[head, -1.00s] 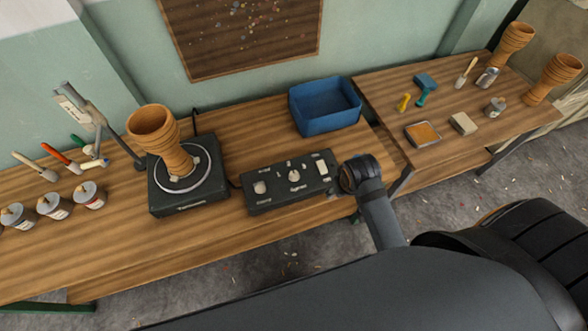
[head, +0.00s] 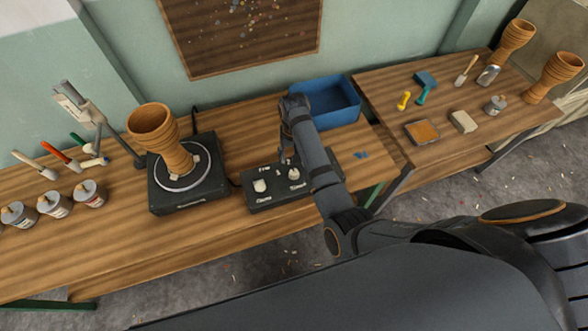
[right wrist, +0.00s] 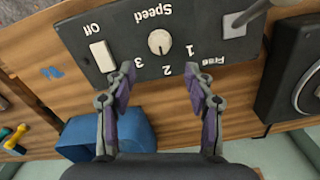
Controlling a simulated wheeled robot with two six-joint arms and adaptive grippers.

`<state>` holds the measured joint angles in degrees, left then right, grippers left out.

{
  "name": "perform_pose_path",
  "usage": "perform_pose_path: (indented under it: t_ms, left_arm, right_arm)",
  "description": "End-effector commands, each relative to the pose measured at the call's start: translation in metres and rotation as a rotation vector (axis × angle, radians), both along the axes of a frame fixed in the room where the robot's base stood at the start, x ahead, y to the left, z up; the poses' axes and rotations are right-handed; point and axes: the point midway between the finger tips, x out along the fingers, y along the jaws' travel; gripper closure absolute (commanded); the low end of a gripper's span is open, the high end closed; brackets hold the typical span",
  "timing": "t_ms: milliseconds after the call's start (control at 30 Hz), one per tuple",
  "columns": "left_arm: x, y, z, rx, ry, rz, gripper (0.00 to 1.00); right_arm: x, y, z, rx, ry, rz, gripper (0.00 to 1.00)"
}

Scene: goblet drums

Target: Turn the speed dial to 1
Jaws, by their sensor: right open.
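The dark control box (head: 262,203) lies on the table, partly hidden by my right arm in the head view. In the right wrist view the control box (right wrist: 75,37) appears upside down. Its round white speed dial (right wrist: 160,41) has the marks 1, 2 and 3 around it. I cannot tell clearly which mark it points to. The dial also shows in the head view (head: 294,174). My right gripper (right wrist: 162,82) is open and empty, its purple-padded fingers apart over the box edge near the dial. In the head view the right gripper (head: 288,152) points down. My left gripper is not in view.
A white switch (right wrist: 102,55) marked Off and a lever (right wrist: 240,20) near Free flank the dial. A turntable (head: 188,200) bearing a goblet drum (head: 160,130) stands left of the box. A blue bin (head: 335,105) stands behind my right arm.

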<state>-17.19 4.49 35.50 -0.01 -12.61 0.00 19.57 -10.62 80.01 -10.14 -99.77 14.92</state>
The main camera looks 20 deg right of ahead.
Motion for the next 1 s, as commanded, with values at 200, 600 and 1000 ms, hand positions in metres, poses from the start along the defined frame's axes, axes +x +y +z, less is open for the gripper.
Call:
perform_pose_path:
  t_ms: [200, 600, 1000]
  left_arm:
    - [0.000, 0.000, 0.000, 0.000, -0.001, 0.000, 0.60]
    - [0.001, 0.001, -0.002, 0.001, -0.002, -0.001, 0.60]
    - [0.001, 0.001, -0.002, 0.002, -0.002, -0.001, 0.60]
  right_arm:
    - [-0.002, -0.001, -0.048, -0.001, 0.004, 0.001, 0.46]
    - [-0.001, 0.000, -0.090, 0.001, 0.000, 0.000, 0.46]
    - [-0.001, -0.001, -0.090, 0.000, 0.000, 0.000, 0.75]
